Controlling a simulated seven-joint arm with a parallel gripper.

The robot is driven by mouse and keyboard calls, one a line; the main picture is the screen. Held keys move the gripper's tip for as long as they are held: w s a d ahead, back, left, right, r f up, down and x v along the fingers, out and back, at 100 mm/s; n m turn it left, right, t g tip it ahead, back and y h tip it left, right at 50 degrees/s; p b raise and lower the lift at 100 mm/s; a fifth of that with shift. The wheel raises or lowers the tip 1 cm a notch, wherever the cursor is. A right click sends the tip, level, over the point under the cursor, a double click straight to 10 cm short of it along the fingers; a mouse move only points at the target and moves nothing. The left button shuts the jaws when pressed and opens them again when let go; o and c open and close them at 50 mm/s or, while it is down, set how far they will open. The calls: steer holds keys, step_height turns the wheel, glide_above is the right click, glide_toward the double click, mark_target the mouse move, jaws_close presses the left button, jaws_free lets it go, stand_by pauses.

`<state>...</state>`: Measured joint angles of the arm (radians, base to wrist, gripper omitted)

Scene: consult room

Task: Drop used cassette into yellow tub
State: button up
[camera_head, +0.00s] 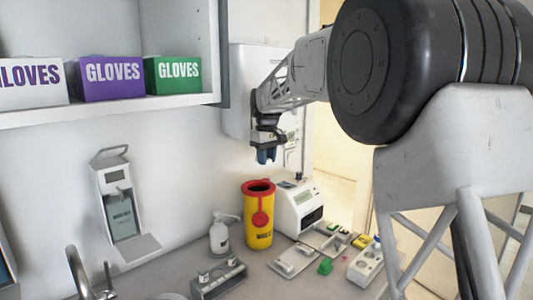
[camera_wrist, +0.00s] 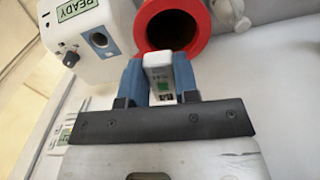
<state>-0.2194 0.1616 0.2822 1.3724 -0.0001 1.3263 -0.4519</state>
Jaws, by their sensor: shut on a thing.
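My gripper (camera_head: 266,156) is raised above the counter, over the yellow tub (camera_head: 258,228) and slightly to the right of its mouth in the head view. In the wrist view my gripper (camera_wrist: 160,84) is shut on a small white cassette (camera_wrist: 158,60) with a green label, held between the blue fingers. The cassette is hard to make out in the head view. The tub has a red rim and an open dark mouth. In the wrist view its red rim (camera_wrist: 202,25) is just beyond the cassette, apart from it as far as I can tell.
A white analyser (camera_head: 298,208) stands right of the tub, and a pump bottle (camera_head: 220,236) left of it. Trays with small items (camera_head: 293,261) and a green block (camera_head: 325,266) lie in front. A shelf with glove boxes (camera_head: 110,78) is upper left.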

steer(key=shift+f, duration=1.8)
steer(key=o, duration=1)
steer(key=shift+r, duration=0.1)
steer(key=shift+r, duration=3.8)
